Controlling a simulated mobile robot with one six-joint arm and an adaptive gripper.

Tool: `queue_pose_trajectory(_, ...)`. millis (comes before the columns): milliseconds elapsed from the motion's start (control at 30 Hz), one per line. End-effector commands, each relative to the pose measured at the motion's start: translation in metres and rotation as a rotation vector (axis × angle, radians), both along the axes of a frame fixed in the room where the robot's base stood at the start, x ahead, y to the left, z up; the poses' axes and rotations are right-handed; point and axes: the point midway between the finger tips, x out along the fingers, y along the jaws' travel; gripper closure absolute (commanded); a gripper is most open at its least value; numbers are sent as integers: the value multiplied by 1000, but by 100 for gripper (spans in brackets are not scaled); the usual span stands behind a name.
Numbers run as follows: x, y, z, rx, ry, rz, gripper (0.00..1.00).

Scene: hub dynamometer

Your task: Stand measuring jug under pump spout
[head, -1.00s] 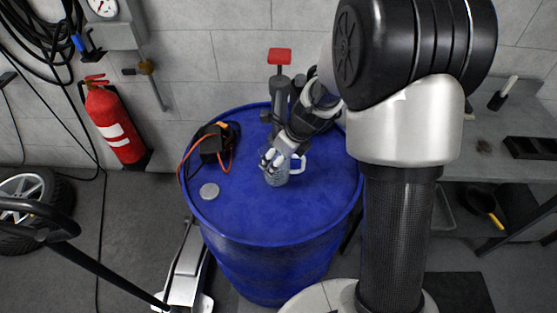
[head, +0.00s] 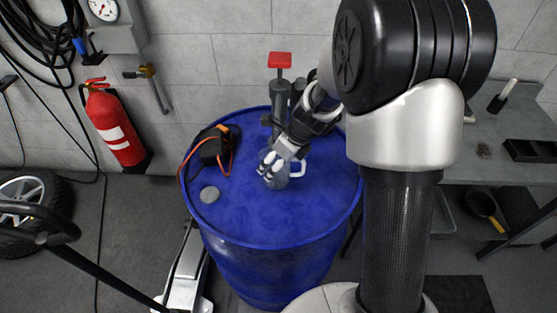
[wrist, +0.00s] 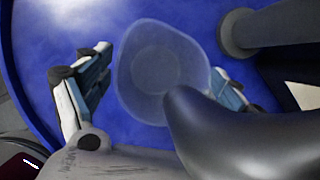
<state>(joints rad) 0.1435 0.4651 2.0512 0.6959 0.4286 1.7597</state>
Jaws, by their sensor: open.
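The clear measuring jug (head: 277,181) stands upright on the blue drum's top, its white handle on the right. In the wrist view the jug (wrist: 150,75) is seen from above, between the two fingers. My gripper (head: 270,165) is at the jug and open; in the wrist view my gripper (wrist: 160,68) has a clear gap beside the left finger, while the right finger is partly hidden. The hand pump (head: 281,100) with a red handle rises behind. A dark curved tube, seemingly the pump spout (wrist: 220,130), overlaps the jug's lower right edge in the wrist view.
The blue drum (head: 250,225) carries a black box with orange leads (head: 212,150) at left and a grey round cap (head: 209,194) near the front left. The drum's front top is clear. A red fire extinguisher (head: 115,125) hangs at left; a grey bench (head: 485,145) stands right.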

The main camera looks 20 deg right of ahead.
Motion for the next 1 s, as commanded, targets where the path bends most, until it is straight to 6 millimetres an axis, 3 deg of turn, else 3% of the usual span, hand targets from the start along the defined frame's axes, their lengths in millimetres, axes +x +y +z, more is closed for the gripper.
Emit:
queue_pose_trajectory(500,-28,-21,93,0,-4,-2,15)
queue_pose_trajectory(767,-38,-25,116,-8,-7,23,15)
queue_pose_trajectory(867,-49,-19,135,-56,-47,156,15)
queue_pose_trajectory(1000,-87,0,179,-216,-153,576,15)
